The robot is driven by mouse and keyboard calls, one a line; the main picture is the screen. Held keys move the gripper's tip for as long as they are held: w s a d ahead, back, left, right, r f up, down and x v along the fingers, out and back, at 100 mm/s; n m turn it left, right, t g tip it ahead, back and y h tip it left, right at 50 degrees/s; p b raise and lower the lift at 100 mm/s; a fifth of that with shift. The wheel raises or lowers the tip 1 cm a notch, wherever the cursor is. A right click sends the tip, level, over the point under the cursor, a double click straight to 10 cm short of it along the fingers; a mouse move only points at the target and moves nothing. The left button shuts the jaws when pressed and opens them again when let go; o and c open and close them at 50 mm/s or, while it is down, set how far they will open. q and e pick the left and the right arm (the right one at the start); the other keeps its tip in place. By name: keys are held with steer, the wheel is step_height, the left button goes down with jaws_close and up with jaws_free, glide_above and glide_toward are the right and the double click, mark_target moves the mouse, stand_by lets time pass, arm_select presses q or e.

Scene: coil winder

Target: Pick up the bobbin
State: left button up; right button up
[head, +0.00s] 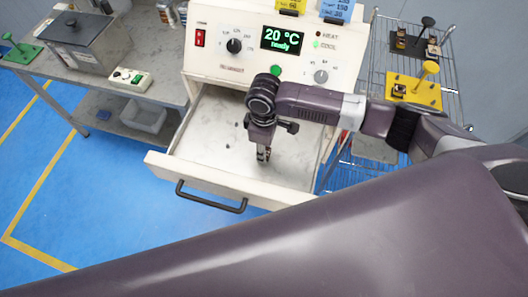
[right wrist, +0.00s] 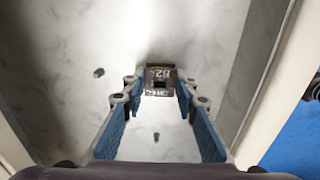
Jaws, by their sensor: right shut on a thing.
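The bobbin (right wrist: 160,74) is a small dark brown block with pale markings and a dark square opening in its face. In the right wrist view it sits between the blue-padded fingertips of my right gripper (right wrist: 160,92), which is shut on it. In the head view my right gripper (head: 263,153) points down into the open drawer (head: 205,178); the bobbin is too small and covered to make out there. I cannot tell whether it touches the drawer floor. My left gripper is not in view.
The drawer belongs to a white machine (head: 226,50) reading 20 °C "ready". Its walls stand around my right gripper. A wire rack (head: 455,104) at right holds a yellow fixture (head: 412,92) and a dark one. A bench (head: 60,72) at left carries a grey box (head: 85,42).

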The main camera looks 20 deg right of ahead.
steer(key=shift+c, duration=1.1)
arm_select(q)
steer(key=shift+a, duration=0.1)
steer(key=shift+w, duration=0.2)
